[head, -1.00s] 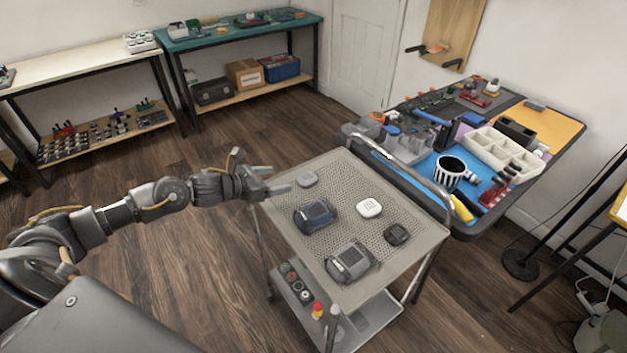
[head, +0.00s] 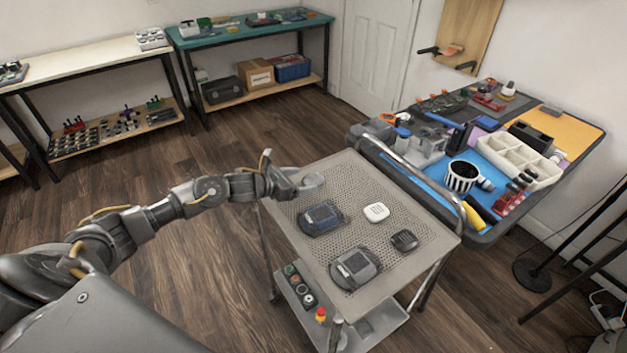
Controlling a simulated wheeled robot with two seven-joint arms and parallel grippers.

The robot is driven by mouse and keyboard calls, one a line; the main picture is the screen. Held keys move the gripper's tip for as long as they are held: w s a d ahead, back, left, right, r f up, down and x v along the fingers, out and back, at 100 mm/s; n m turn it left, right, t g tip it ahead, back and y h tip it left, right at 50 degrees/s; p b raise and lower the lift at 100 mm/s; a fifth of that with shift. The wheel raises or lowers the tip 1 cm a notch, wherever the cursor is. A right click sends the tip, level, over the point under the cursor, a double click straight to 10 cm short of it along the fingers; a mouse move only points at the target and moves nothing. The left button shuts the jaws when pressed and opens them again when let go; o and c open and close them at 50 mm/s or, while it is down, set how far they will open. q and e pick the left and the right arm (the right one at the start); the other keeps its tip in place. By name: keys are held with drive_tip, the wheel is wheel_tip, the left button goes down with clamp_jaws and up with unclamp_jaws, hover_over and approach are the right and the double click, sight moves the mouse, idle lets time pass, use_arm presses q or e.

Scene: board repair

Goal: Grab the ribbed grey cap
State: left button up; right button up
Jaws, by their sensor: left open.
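A small grey cap (head: 315,180) lies near the far left corner of the perforated cart top. Its ribs are too small to make out. My left gripper (head: 304,181) is open at this cap, with its fingers beside or around it and partly hiding it; I cannot tell whether they touch it. A dark cap (head: 404,240) lies toward the right side of the cart, and a white cap (head: 376,212) lies near the middle. My right gripper is out of view.
Two dark devices with screens, a blue-toned one (head: 321,218) and a grey one (head: 355,268), lie on the cart top (head: 420,262). A metal rail (head: 412,178) runs along the cart's right side. A crowded workbench (head: 480,236) stands beyond it.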

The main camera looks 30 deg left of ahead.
sight(314, 178)
use_arm(q)
drive_tip(key=p+x, duration=0.1)
drive_tip(key=x, duration=0.4)
drive_tip(key=shift+w, duration=0.1)
drive_tip(key=c, duration=1)
drive_tip(key=shift+r, duration=0.1)
drive_tip(key=shift+c, duration=0.2)
